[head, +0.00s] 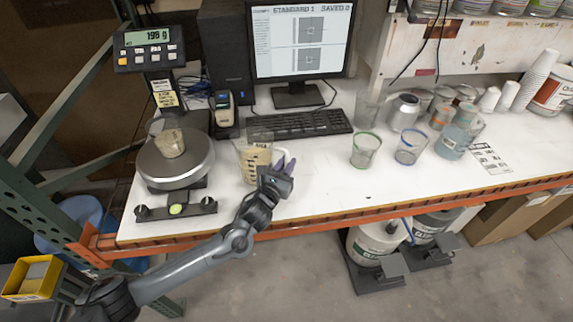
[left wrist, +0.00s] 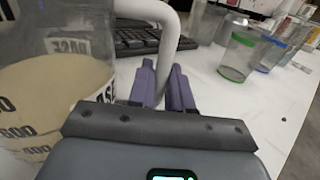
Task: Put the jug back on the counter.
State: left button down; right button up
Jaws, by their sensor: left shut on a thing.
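The jug (head: 256,163) is clear with black markings and holds a beige material. It is upright near the counter's front, right of the scale. In the left wrist view the jug (left wrist: 45,105) fills the left side, and its pale handle (left wrist: 168,38) runs down between the purple fingers. My left gripper (head: 283,165) is shut on the handle; the fingers also show in the left wrist view (left wrist: 163,80). I cannot tell whether the jug's base touches the white counter (head: 315,180). My right gripper is not in view.
A scale (head: 176,165) reading 198 g bears a small cup (head: 170,140) with beige contents. A keyboard (head: 300,123) lies behind the jug. A green-rimmed cup (head: 365,150) and a blue-rimmed cup (head: 410,147) stand to the right. Bare counter lies between the jug and these cups.

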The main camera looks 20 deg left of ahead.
pick_arm(q)
jog(key=c, duration=1.5)
grip_release()
jog(key=shift+f, duration=0.15)
jog(key=o, duration=0.5)
jog(key=shift+c, duration=0.2)
jog(key=shift+r, duration=0.2)
jog(key=s, duration=0.3)
jog(key=s+a+p, duration=0.1)
jog(key=s, duration=0.6)
jog(key=shift+s+a, duration=0.35)
jog(key=shift+s+p, duration=0.3)
jog(key=shift+s, duration=0.3)
